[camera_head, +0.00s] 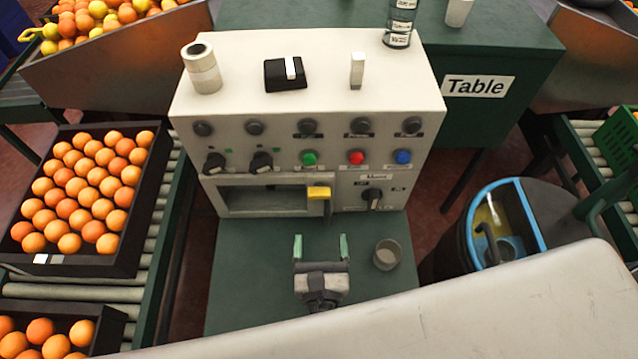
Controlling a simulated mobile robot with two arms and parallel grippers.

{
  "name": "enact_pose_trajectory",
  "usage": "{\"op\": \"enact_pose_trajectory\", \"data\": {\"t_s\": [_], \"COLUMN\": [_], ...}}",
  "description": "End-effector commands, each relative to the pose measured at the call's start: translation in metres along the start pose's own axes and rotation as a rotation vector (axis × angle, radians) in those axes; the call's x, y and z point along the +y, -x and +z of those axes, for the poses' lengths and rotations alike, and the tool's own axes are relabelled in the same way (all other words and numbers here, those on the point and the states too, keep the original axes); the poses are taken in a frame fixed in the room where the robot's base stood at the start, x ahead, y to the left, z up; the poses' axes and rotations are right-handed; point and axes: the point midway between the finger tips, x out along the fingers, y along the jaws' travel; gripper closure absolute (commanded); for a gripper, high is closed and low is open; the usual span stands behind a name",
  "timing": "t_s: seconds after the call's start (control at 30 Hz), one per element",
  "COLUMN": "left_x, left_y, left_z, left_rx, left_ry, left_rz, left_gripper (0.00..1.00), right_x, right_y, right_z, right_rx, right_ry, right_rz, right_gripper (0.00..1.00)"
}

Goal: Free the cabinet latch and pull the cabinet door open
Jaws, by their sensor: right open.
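The cream control cabinet (300,75) stands on the green table in the middle of the head view. A yellow latch (318,192) sits on its front, at the right end of a wide recessed opening (262,201). My left gripper is not in view.
A small grey cup (387,254) stands right of my gripper on the green tabletop (250,290). Knobs and coloured buttons line the cabinet front. Orange crates (150,215) lie on rollers at left. A blue-rimmed bin (505,225) stands at right.

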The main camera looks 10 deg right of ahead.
Motion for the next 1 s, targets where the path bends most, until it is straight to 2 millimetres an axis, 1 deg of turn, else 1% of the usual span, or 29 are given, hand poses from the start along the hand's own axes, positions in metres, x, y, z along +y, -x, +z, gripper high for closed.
{"op": "enact_pose_trajectory", "data": {"t_s": [0.1, 0.23, 0.4, 0.5, 0.6, 0.73, 1.0], "left_x": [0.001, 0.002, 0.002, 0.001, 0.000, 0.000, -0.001], "left_y": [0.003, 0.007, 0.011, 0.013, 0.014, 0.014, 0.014], "left_z": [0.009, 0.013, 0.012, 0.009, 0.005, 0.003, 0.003], "left_rx": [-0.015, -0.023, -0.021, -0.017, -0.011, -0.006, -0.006], "left_ry": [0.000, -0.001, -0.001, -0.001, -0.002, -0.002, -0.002], "left_rz": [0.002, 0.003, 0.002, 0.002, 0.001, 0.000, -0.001], "left_gripper": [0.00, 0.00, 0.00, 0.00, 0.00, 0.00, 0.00], "right_x": [0.000, 0.000, 0.000, 0.000, 0.000, 0.000, 0.000], "right_y": [-0.013, -0.037, -0.070, -0.086, -0.097, -0.104, -0.106], "right_z": [0.002, 0.003, 0.002, 0.002, 0.001, 0.001, 0.000], "right_rx": [-0.002, -0.004, -0.003, -0.002, -0.001, 0.000, 0.000], "right_ry": [-0.001, 0.000, 0.001, 0.001, 0.001, -0.001, -0.001], "right_rz": [-0.001, -0.002, -0.001, -0.001, -0.001, 0.000, 0.000], "right_gripper": [0.23, 0.23, 0.23, 0.23, 0.23, 0.23, 0.23]}}
